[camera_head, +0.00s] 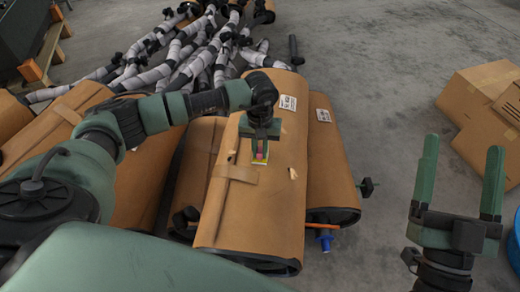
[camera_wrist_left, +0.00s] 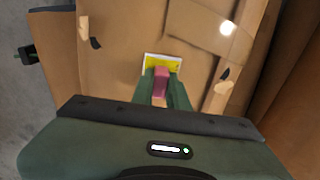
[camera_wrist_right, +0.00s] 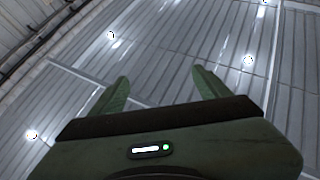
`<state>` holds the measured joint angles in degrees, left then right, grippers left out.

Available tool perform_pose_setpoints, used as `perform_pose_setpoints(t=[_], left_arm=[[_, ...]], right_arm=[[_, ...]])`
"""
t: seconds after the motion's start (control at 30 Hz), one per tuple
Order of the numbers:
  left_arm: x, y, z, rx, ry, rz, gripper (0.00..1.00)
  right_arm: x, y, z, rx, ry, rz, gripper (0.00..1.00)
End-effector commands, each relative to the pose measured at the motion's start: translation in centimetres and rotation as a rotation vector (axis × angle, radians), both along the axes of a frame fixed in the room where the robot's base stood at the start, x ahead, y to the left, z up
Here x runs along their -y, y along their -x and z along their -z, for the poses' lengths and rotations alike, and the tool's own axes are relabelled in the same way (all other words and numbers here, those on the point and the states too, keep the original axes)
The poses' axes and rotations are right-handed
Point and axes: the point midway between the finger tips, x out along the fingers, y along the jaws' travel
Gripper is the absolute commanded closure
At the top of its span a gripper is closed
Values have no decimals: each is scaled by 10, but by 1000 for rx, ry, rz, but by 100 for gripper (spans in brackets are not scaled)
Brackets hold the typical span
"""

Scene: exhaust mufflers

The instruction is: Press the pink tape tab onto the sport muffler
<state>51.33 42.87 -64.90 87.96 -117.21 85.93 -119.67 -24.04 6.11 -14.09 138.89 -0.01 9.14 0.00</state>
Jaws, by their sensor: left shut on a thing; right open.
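A large muffler wrapped in brown cardboard (camera_head: 262,215) lies in the middle of the head view; its wrapped surface (camera_wrist_left: 120,25) fills much of the left wrist view. My left gripper (camera_head: 260,148) points down over its upper side and is shut on the pink tape tab (camera_wrist_left: 160,82). A yellow and white label (camera_wrist_left: 163,60) lies at the fingertips, behind the tab in the left wrist view. Whether the tab touches the label or the wrap cannot be told. My right gripper (camera_head: 462,150) is open and empty, pointing up, well right of the muffler.
Other wrapped mufflers (camera_head: 328,165) lie close on both sides. A pile of grey wrapped pipes (camera_head: 195,52) lies behind. A cardboard box (camera_head: 482,105) stands on the floor at the right. An orange and blue tool (camera_head: 325,240) is near the muffler's front end. Concrete floor (camera_head: 390,90) is clear between.

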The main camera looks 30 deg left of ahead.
Motion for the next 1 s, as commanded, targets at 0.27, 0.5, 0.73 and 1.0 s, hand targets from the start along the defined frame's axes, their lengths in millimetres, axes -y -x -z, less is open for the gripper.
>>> perform_pose_setpoints(t=[0.27, 0.5, 0.73, 1.0], left_arm=[[0, 1, 2, -2, 0, 0, 100], [0, 1, 2, -3, -1, 0, 100], [0, 1, -2, -3, -1, 0, 100], [0, 1, -7, -1, -1, 0, 100]], right_arm=[[0, 0, 0, 2, 0, -1, 23], [0, -1, 1, -2, 1, -1, 23], [-1, -4, 4, -32, 9, 0, 23], [-1, -12, 17, -109, 30, 6, 23]])
